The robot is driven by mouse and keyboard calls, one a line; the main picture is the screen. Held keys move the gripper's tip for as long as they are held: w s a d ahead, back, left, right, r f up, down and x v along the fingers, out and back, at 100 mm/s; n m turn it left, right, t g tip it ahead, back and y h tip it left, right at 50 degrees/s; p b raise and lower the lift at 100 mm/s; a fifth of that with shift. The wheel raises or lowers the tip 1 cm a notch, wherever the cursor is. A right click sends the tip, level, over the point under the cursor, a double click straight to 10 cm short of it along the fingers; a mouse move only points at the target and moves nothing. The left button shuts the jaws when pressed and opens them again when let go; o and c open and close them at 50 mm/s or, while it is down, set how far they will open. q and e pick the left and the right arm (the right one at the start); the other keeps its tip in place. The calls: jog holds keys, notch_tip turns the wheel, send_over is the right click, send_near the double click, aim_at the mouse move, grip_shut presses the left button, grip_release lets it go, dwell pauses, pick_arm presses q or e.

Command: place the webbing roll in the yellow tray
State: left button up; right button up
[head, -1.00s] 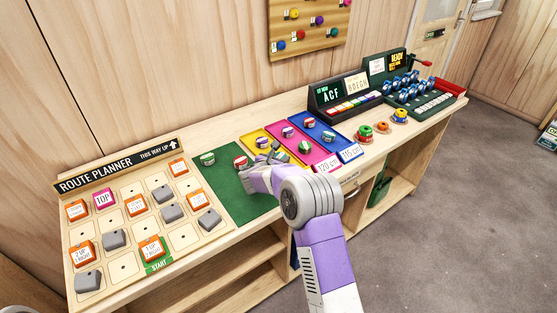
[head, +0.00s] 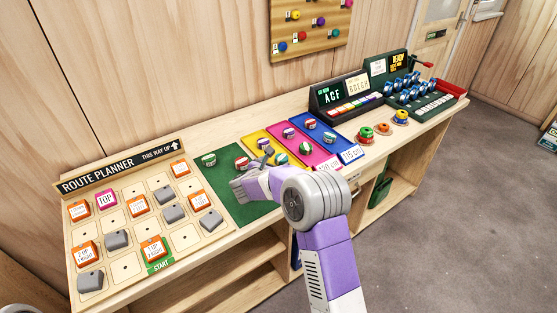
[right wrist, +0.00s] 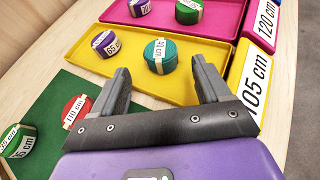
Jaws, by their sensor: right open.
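The yellow tray (head: 254,137) lies between the green mat and the pink tray. It holds a purple roll (head: 262,142) and a teal roll (head: 281,159), both with white labels. In the right wrist view the teal roll (right wrist: 160,56) lies flat on the yellow tray floor (right wrist: 138,88), beyond and between my fingertips, with a visible gap. My right gripper (head: 258,164) is open and empty, over the boundary of the green mat and yellow tray. A red roll (right wrist: 76,110) labelled 110 cm and a green roll (right wrist: 18,142) lie on the green mat. My left gripper is out of view.
The green mat (head: 235,203) lies left of the yellow tray. A pink tray (head: 318,158) and a blue tray (head: 333,138) with rolls stand to its right. The route planner board (head: 125,268) fills the bench's left end. Display boxes (head: 345,92) stand behind.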

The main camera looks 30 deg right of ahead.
jog(key=v, duration=0.6)
jog(key=shift+s+a+p, duration=0.1)
jog(key=shift+a+p, duration=0.05)
jog(key=shift+p, duration=0.15)
